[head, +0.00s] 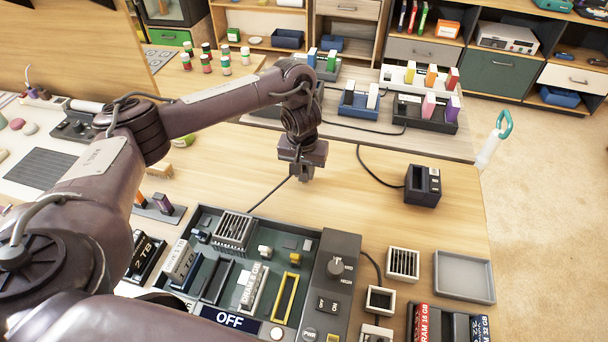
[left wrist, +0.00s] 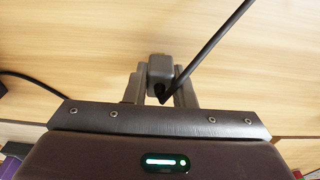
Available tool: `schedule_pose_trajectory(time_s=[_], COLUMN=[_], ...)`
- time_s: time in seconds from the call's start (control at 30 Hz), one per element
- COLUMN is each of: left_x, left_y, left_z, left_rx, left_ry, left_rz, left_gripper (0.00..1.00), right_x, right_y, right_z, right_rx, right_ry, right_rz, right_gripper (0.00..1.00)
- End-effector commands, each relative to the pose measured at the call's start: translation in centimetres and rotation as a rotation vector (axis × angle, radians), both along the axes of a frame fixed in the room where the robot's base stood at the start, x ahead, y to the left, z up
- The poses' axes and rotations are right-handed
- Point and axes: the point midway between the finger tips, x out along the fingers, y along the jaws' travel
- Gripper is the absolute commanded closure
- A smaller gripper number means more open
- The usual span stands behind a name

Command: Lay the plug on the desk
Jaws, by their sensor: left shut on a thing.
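My left gripper (head: 303,176) hangs over the bare middle of the wooden desk (head: 345,215), pointing down. In the left wrist view my left gripper (left wrist: 160,88) is shut on the plug (left wrist: 160,68), a small grey block with a dark cable (left wrist: 208,48) running from it. In the head view the same cable (head: 270,196) runs down left toward the panel. The plug is mostly hidden by the gripper there, and I cannot tell whether it touches the desk. My right gripper is not in view.
A dark panel unit (head: 345,262) with slots and an OFF label fills the front. A black socket box (head: 422,186) stands to the right. A grey tray (head: 463,277) and small holders lie at front right. Racks of coloured blocks (head: 425,113) stand behind.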

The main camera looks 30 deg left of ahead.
Motion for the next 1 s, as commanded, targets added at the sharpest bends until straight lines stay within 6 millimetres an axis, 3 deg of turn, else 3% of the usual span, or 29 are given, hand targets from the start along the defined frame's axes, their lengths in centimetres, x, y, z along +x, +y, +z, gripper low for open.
schedule_pose_trajectory(time_s=[0.4, 0.43, 0.57, 0.87, 1.0], left_x=[0.0, 0.0, 0.0, 0.1, 0.1], left_y=[0.0, 0.0, 0.0, 0.0, 0.0], left_z=[-0.8, -0.8, -0.8, -0.7, 0.8], left_rx=[0.000, 0.000, 0.000, 0.001, 0.000], left_ry=[0.000, -0.001, -0.001, -0.002, -0.004], left_rz=[-0.001, -0.001, -0.001, -0.001, 0.000], left_gripper=[1.00, 0.74, 0.57, 0.55, 0.55], right_x=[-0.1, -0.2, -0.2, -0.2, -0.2], right_y=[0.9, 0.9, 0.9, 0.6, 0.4], right_z=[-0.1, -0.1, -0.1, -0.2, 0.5], right_rx=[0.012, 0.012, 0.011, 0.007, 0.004], right_ry=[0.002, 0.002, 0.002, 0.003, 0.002], right_rz=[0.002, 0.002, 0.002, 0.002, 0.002], right_gripper=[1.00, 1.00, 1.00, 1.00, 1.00])
